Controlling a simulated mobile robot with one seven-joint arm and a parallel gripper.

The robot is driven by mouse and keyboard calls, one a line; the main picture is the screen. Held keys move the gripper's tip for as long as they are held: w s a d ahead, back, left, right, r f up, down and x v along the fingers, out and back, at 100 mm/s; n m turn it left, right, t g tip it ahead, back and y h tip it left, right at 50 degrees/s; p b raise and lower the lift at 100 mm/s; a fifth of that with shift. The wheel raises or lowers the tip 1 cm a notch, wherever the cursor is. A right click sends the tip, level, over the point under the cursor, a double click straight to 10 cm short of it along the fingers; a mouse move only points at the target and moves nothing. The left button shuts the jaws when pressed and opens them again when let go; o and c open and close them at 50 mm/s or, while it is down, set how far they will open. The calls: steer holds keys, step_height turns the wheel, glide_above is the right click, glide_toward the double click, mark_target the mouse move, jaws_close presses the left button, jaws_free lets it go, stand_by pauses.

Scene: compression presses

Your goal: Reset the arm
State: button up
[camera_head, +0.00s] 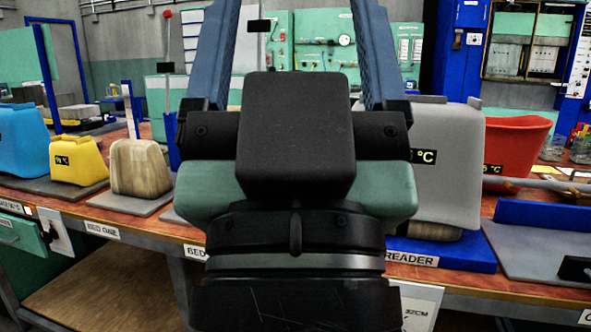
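My gripper (297,30) fills the middle of the head view, close to the camera. Its black and green body is in front of the workbench, and its two blue fingers point up and stand wide apart. The fingertips run out of the top of the picture. I see nothing held in the visible gap between the fingers. The body hides the middle part of the bench behind it.
The workbench (103,222) holds a blue block (24,142), a yellow block (78,160) and a wood-patterned block (142,167) at left. A grey block (450,180) on a blue base and a red container (515,148) stand at right.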

step_height(320, 180, up, 31)
steer(key=p, duration=2.9)
